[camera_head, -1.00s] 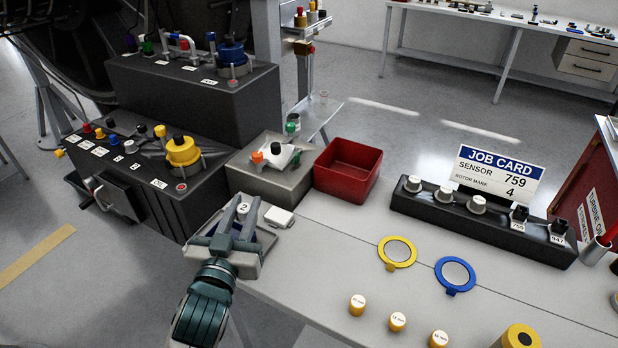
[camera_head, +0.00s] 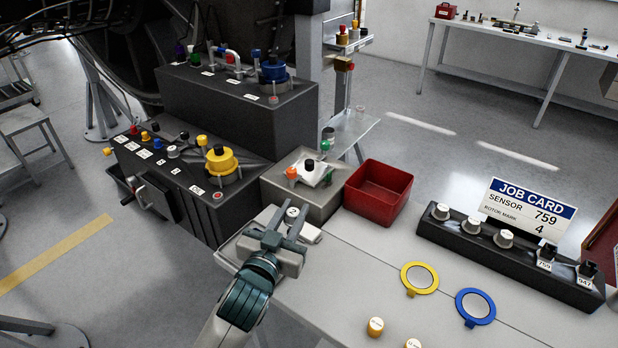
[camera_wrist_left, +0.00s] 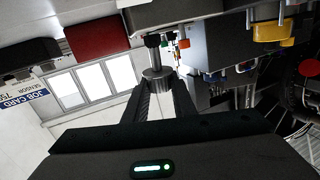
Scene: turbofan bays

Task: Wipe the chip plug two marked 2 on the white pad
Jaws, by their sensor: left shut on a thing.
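The chip plug two (camera_head: 291,212) is a small pale round-topped piece between the fingertips of my left gripper (camera_head: 287,221); the gripper is shut on it. In the left wrist view the plug (camera_wrist_left: 155,76) is a grey cylinder between the two fingers. The white pad (camera_head: 308,234) lies at the table's left end, partly hidden by the gripper. The plug appears over or beside the pad; I cannot tell whether they touch. The mark 2 is too small to read now. My right gripper is not in view.
A pale tray (camera_head: 232,250) lies under my left gripper. Behind stand a grey block with coloured plugs (camera_head: 327,204) and a red bin (camera_head: 379,191). Yellow (camera_head: 420,278) and blue (camera_head: 475,306) rings lie right on the table. The table between is clear.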

